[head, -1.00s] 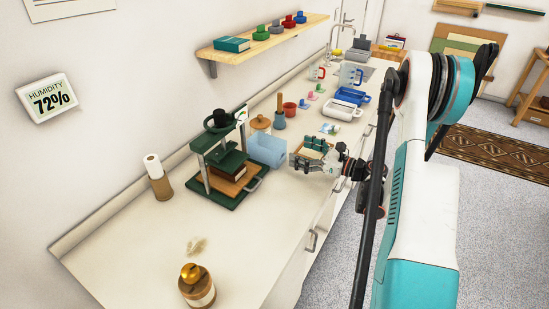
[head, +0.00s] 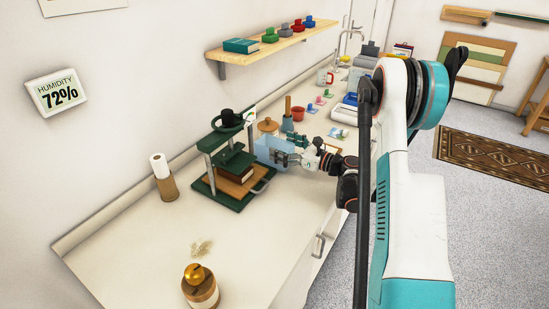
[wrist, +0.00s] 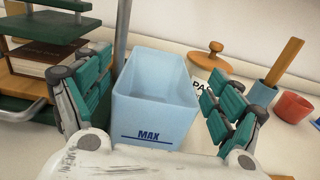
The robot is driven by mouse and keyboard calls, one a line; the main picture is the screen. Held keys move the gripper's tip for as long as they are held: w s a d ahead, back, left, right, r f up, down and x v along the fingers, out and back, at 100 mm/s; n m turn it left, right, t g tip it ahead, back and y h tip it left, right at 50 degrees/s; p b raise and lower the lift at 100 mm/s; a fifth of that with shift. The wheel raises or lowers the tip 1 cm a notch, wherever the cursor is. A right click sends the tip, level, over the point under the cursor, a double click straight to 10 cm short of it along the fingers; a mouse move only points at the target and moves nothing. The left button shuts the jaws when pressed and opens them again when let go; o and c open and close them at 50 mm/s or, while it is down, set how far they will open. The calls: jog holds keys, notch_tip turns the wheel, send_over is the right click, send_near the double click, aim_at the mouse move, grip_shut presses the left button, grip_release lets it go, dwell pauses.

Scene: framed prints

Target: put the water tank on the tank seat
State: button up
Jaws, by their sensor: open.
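The water tank is a pale blue, open-topped box (head: 268,146) that stands upright on the counter, just right of the green press. In the wrist view the tank (wrist: 152,112) shows a "MAX" line on its near wall and looks empty. My gripper (wrist: 157,85) is open, with one green-padded finger on each side of the tank. A gap shows on the right; I cannot tell whether the left finger touches. In the head view my gripper (head: 284,158) partly covers the tank. I cannot make out the tank seat for certain.
The green press (head: 232,170) with a book in it stands close on the left. A wooden-lidded jar (wrist: 212,58), a blue pot with a wooden handle (wrist: 265,92) and a red cup (wrist: 294,106) stand behind and right. The near counter is mostly clear.

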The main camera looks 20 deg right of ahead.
aim_at(274, 143)
jog(key=x, duration=0.1)
jog(key=b+x, duration=0.1)
jog(key=shift+w+a+f, duration=0.2)
jog(key=shift+a, duration=0.15)
jog(key=shift+w+a+r, duration=0.1)
jog(key=shift+w+a, duration=0.05)
jog(key=shift+w, duration=0.15)
jog(key=c, duration=1.6)
notch_tip(274, 143, up, 28)
jog(key=p, duration=0.9)
jog(key=shift+p, duration=0.3)
